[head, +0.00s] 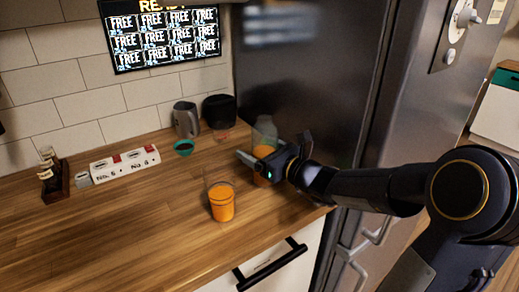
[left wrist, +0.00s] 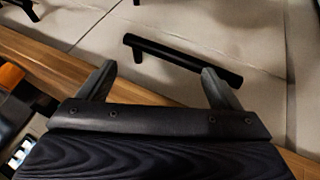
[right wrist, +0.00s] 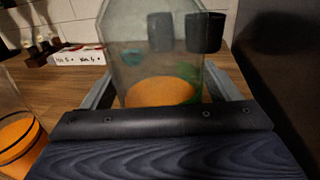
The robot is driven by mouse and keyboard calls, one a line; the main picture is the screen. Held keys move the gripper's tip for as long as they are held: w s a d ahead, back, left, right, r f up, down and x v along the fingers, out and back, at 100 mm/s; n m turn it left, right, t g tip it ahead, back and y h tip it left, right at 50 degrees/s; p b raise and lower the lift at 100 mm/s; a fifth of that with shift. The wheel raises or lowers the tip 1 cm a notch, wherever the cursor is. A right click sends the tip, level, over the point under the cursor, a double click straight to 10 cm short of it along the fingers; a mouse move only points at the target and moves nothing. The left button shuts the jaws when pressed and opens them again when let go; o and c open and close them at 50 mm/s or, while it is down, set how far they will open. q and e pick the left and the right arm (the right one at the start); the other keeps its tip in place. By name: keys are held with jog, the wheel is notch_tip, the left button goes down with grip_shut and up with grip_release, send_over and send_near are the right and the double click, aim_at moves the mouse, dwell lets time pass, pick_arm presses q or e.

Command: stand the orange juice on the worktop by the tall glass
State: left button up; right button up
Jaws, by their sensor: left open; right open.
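The orange juice is a clear carafe (head: 265,131) with orange liquid in its lower part. It appears upright on the worktop (head: 130,220) at the right, by the dark fridge. The tall glass (head: 221,200) stands in front and to the left of it, apart from it, with orange liquid inside. My right gripper (head: 276,149) is open, its fingers on either side of the carafe. The right wrist view shows the carafe (right wrist: 160,70) between the fingers and the tall glass (right wrist: 18,130) at the left edge. My left gripper (left wrist: 157,76) is open and empty, outside the head view.
A grey pitcher (head: 186,119), a black canister (head: 219,111) and a small teal-rimmed bowl (head: 184,147) stand behind. A white labelled block (head: 125,163) and a wooden holder (head: 54,182) are at left. A drawer handle (left wrist: 180,55) lies beyond my left gripper. The front-left worktop is clear.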

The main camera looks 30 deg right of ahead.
jog(key=shift+r+p, duration=0.25)
jog(key=shift+p, duration=0.05)
jog(key=v, duration=1.2)
jog(key=s+a+n+g+y, duration=0.1)
jog(key=a+n, duration=0.1)
jog(key=a+n+g+y, duration=0.1)
jog(key=a+n, duration=0.1)
jog(key=a, duration=0.1)
jog(key=s+a+n+g+y, duration=0.1)
jog(key=a+n, duration=0.1)
jog(key=a, duration=0.1)
jog(key=shift+s+f+n+y, duration=0.3)
jog(key=shift+f+n, duration=0.05)
jog(key=shift+n, duration=0.05)
jog(key=s+a+f+n+g+y, duration=0.1)
jog(key=s+a+f+n+g, duration=0.2)
jog(key=s+a+n+g, duration=0.55)
jog(key=s+d+f+n+h, duration=0.2)
jog(key=s+f+n+h, duration=0.3)
jog(key=n, duration=1.1)
jog(key=shift+s+f+h, duration=0.4)
jog(key=shift+s+f, duration=0.35)
jog(key=shift+f, duration=0.35)
jog(key=shift+d, duration=0.15)
